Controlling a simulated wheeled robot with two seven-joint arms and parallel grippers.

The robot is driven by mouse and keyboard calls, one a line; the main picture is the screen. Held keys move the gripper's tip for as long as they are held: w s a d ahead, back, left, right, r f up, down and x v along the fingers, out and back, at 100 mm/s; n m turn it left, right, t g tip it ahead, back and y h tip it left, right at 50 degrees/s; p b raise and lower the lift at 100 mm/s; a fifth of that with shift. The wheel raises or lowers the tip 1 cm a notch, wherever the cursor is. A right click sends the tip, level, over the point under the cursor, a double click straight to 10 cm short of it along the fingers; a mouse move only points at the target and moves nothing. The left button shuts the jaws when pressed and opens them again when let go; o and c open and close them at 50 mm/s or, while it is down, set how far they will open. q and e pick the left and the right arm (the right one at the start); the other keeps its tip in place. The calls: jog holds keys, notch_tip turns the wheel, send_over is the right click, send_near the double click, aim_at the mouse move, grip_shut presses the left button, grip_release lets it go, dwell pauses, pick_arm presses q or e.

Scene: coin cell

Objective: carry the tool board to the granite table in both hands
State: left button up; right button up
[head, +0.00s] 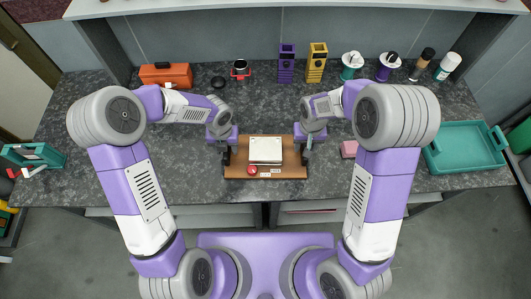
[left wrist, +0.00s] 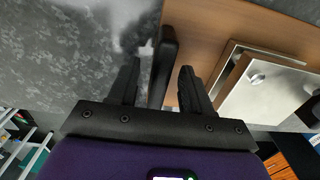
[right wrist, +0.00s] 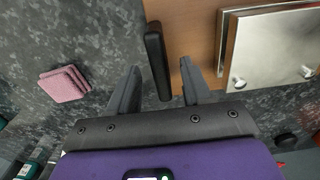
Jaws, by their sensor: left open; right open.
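The tool board (head: 265,173) is a brown wooden board lying on a dark speckled stone worktop. It carries a pale metal plate (head: 265,149) and a red round knob (head: 252,170). Black bar handles stand at its two ends. My left gripper (head: 229,152) is at the left end; in the left wrist view its open fingers lie on either side of the left handle (left wrist: 162,65). My right gripper (head: 302,152) is at the right end; in the right wrist view its open fingers lie on either side of the right handle (right wrist: 157,60). I cannot tell whether the fingers touch the handles.
An orange toolbox (head: 166,74), purple holder (head: 286,64), yellow holder (head: 316,62) and several bottles stand along the back. A teal tray (head: 466,149) is at the right.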

pick_arm(q)
jog(key=shift+f, duration=0.85)
pick_arm(e)
jog(key=shift+f, duration=0.8)
pick_arm(q)
jog(key=shift+c, duration=0.3)
pick_arm(e)
jog(key=shift+c, duration=0.3)
pick_arm(q)
grip_shut()
pick_arm(e)
grip_shut()
